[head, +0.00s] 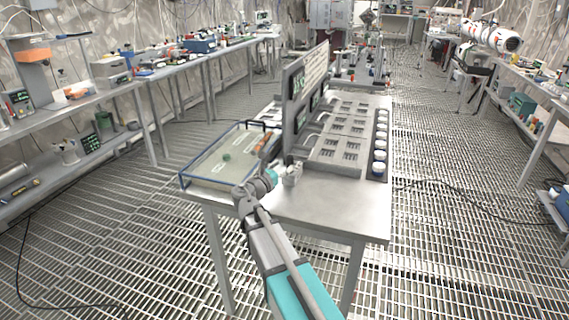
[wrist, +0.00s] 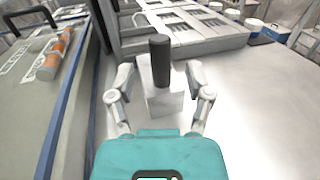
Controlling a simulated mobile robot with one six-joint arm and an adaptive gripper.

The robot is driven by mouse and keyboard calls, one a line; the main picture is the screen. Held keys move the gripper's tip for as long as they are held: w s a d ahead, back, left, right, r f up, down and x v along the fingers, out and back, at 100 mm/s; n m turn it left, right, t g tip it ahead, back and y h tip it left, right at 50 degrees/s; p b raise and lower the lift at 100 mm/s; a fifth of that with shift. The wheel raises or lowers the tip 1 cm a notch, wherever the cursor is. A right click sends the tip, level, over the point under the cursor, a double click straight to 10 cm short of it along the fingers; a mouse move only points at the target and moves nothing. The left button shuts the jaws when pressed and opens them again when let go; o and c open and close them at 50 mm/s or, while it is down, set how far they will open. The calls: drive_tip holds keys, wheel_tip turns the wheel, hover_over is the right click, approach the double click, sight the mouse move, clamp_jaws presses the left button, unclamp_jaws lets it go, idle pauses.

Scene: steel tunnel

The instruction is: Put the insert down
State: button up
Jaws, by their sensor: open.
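The insert looks like a pale block with a dark upright cylinder on top (wrist: 163,98). In the wrist view it stands upright on the bare steel tabletop (wrist: 245,110). My gripper (wrist: 159,76) is open, with one finger on each side of the insert; gaps show between the fingers and the insert. In the head view my gripper (head: 284,176) is low over the near part of the table, behind my arm. The insert is small there and partly hidden by the gripper.
An upright panel (head: 305,85) and a grey slotted rack (head: 325,155) stand behind. White-lidded jars (head: 380,143) line the right. The table's front right is clear.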

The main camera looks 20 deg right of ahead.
drive_tip(key=v, duration=0.7)
drive_tip(key=shift+s+a, duration=0.1)
drive_tip(key=shift+f, duration=0.1)
idle(0.4)
